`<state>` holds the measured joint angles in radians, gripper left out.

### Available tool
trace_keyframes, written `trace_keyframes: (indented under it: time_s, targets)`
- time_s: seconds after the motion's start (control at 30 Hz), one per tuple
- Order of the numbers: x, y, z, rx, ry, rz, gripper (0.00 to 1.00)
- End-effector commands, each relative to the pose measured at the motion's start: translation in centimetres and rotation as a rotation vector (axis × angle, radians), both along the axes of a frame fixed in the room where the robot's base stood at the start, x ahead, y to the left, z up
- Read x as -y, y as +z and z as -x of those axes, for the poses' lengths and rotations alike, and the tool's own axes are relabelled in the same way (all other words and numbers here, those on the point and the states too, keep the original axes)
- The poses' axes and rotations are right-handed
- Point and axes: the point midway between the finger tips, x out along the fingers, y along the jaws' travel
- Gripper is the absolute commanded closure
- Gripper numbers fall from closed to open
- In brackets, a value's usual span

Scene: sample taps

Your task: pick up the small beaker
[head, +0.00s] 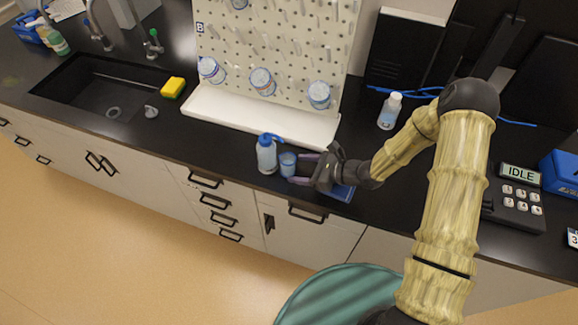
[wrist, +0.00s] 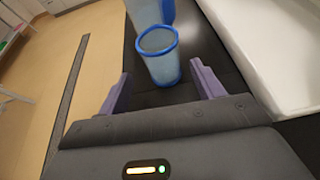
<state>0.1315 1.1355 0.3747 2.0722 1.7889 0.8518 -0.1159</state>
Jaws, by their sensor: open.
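The small beaker (head: 288,165) is a bluish cup with a blue rim. It stands on the black counter (head: 230,148) near its front edge, just right of a wash bottle (head: 266,155). In the wrist view the beaker (wrist: 160,57) stands ahead of the fingertips, roughly centred between them. My gripper (head: 297,168) reaches in from the right in the head view, with its purple fingers at the beaker's near side. In the wrist view my gripper (wrist: 163,78) is open, with nothing held.
The wash bottle (wrist: 145,12) stands close behind the beaker. A white drip tray (head: 260,122) under a pegboard (head: 275,60) lies behind. A blue item (head: 342,192) lies under my gripper. A sink (head: 100,90) and yellow sponge (head: 173,87) are at left; another bottle (head: 390,111) stands at right.

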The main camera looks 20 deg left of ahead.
Motion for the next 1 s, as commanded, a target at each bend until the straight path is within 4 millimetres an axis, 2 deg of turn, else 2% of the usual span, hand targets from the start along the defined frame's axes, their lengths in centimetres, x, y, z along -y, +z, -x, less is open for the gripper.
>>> trace_keyframes:
  time_s: [0.23, 0.47, 1.0]
  targets:
    - [-1.9, -0.4, -0.7, -0.001, -0.002, -0.001, 0.33]
    - [-4.2, -1.7, -1.3, 0.000, -0.007, 0.000, 0.33]
    - [-4.5, -1.9, -1.3, 0.000, -0.005, -0.001, 0.33]
